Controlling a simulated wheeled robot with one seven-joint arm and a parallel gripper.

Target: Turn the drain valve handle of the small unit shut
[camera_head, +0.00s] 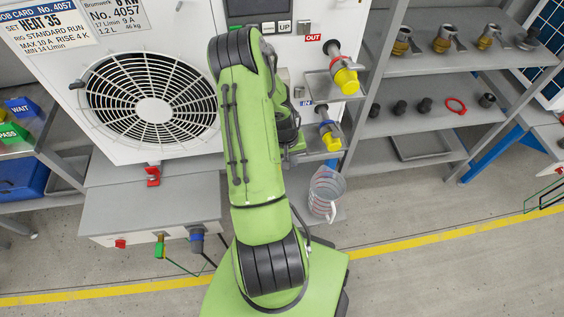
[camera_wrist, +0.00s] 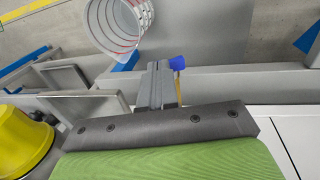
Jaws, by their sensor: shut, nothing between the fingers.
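In the wrist view, my gripper (camera_wrist: 157,72) is shut with nothing between its fingers. A small blue handle (camera_wrist: 177,65) with a thin yellowish stem under it shows right beside the fingertips; I take it for the drain valve handle. I cannot tell whether the fingers touch it. In the head view, my green arm hides this handle and most of my gripper. The white unit (camera_head: 188,135) with the round fan grille stands behind my arm.
A clear measuring jug (camera_head: 325,192) stands below the ports; it also shows in the wrist view (camera_wrist: 120,25). Yellow caps sit on the OUT port (camera_head: 346,81) and the IN port (camera_head: 331,141). Shelves (camera_head: 440,110) with fittings stand at right. The floor in front is open.

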